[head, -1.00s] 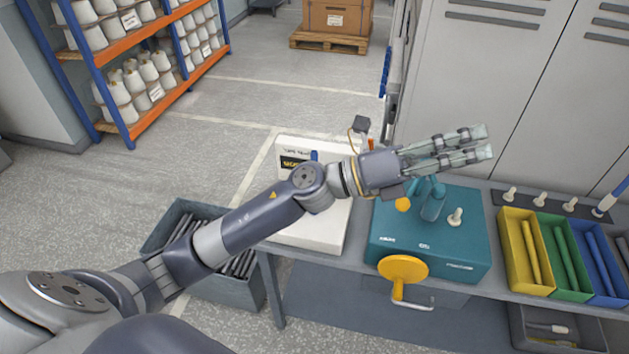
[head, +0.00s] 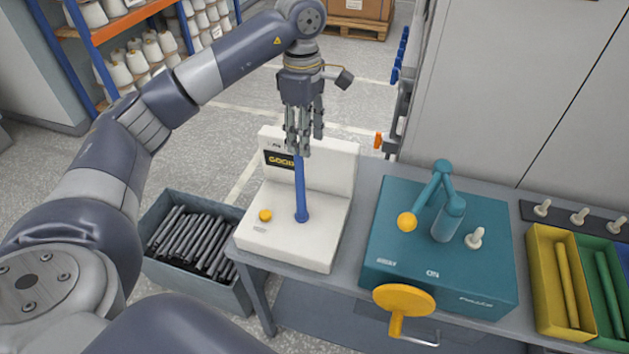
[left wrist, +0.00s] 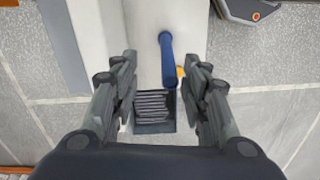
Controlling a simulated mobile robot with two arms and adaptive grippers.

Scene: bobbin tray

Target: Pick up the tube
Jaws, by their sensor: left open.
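The blue tube (head: 300,187) stands upright on the white tester (head: 318,240), whose panel reads "GOOD". It also shows in the left wrist view (left wrist: 167,62), between and beyond the fingers. My left gripper (head: 302,150) points down over the tester, with its fingertips around the level of the tube's top. In the left wrist view the fingers (left wrist: 165,95) are spread apart with nothing held. I cannot tell whether the tube's top is between the fingertips. My right gripper is not in view.
A teal machine (head: 490,275) with a yellow handwheel (head: 405,300) stands right of the tester. Yellow (head: 543,285) and green (head: 592,250) bins hold tubes at the right. A grey crate (head: 200,290) of dark tubes sits on the floor at the left.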

